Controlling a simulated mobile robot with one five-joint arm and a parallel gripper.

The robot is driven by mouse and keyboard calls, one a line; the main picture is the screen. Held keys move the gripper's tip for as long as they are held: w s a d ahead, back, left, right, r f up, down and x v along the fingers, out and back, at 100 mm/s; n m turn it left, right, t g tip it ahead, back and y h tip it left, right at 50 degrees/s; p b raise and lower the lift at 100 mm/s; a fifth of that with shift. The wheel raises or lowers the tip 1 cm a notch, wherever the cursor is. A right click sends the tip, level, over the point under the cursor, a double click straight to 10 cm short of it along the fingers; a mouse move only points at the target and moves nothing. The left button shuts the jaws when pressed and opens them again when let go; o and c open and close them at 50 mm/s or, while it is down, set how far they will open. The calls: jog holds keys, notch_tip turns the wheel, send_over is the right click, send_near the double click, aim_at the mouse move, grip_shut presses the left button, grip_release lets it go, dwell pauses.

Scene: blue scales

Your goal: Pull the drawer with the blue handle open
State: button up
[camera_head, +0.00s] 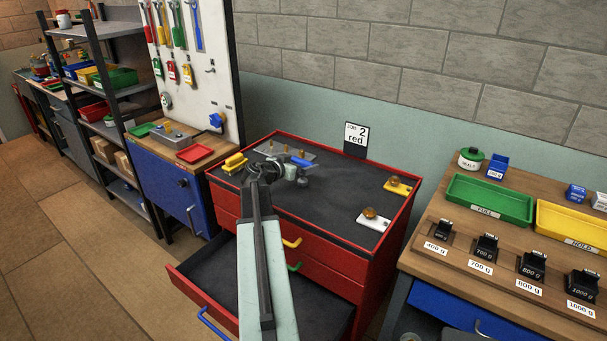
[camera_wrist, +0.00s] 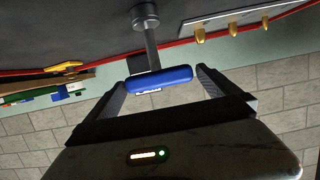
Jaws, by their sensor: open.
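The drawer with the blue handle (camera_head: 215,325) is the low drawer (camera_head: 215,272) of the red cabinet (camera_head: 345,259). It stands pulled out, with its dark inside showing; my arm hides part of it. My gripper (camera_head: 272,170) is above the cabinet top in the head view, well away from the blue handle. In the wrist view my gripper (camera_wrist: 163,78) is open. A blue bar on a grey stem (camera_wrist: 160,80) shows between its fingers; I cannot tell whether they touch it.
The cabinet's drawers with a yellow handle (camera_head: 291,242) and a green handle (camera_head: 294,266) are shut. Small items, including a yellow block (camera_head: 234,162), lie on the cabinet top. A bench with trays (camera_head: 489,204) stands right, a blue cabinet (camera_head: 170,188) left. The left floor is clear.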

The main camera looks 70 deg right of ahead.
jog(key=x, duration=0.1)
jog(key=b+x, duration=0.1)
jog(key=x, duration=0.3)
jog(key=shift+s+f+b, duration=0.1)
jog(key=shift+f+b, duration=0.2)
jog(key=shift+a+r, duration=0.1)
jog(key=shift+a, duration=0.05)
jog(key=c, duration=1.6)
jog(key=shift+r, duration=0.1)
